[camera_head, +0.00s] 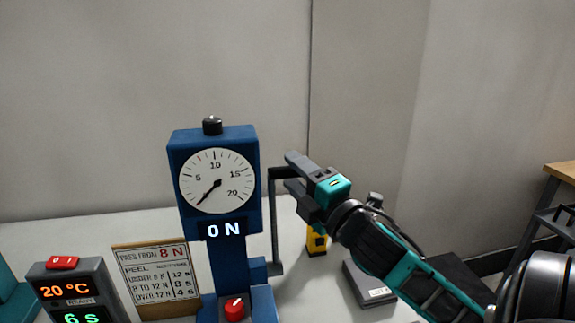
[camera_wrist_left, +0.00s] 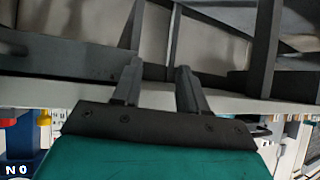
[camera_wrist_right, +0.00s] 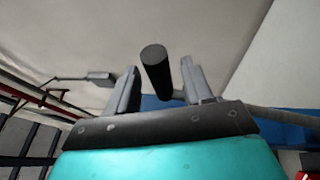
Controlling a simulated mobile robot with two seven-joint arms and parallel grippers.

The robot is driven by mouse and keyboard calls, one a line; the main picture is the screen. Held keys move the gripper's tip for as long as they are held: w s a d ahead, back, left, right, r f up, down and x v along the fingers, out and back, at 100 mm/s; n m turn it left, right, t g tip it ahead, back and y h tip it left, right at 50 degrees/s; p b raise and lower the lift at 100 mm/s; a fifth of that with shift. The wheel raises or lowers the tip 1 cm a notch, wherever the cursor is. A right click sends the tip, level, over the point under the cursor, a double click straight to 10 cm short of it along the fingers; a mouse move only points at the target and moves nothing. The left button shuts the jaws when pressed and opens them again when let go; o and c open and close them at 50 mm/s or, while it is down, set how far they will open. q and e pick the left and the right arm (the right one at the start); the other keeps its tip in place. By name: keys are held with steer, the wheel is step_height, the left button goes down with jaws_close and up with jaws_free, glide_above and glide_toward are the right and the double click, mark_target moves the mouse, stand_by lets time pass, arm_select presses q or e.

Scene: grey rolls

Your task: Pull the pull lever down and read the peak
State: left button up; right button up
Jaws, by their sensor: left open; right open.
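A blue tester (camera_head: 213,255) stands on the table with a round dial (camera_head: 217,181), its needle at the low end. Its display (camera_head: 222,230) reads 0 N. A dark grey pull lever (camera_head: 273,225) rises on its right side, with its handle at the top. My right gripper (camera_head: 289,171) is open at that handle. In the right wrist view the black handle (camera_wrist_right: 156,75) shows end-on between the open fingers (camera_wrist_right: 158,85); contact cannot be told. My left gripper (camera_wrist_left: 158,85) is open and empty in its wrist view, outside the head view.
A card (camera_head: 158,279) with force and time limits stands left of the tester. A grey timer box (camera_head: 82,295) reads 20 °C and 6 s. A yellow object (camera_head: 316,242) and a grey box (camera_head: 369,286) lie under my right arm. Dark bars (camera_wrist_left: 265,45) surround my left gripper.

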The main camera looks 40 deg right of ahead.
steer(key=shift+w+d+r, duration=0.1)
steer(key=shift+w+r, duration=0.05)
steer(key=shift+w, duration=0.6)
steer(key=shift+w+d+r, duration=0.1)
steer(key=shift+w, duration=0.6)
steer(key=shift+c, duration=0.2)
jaws_close()
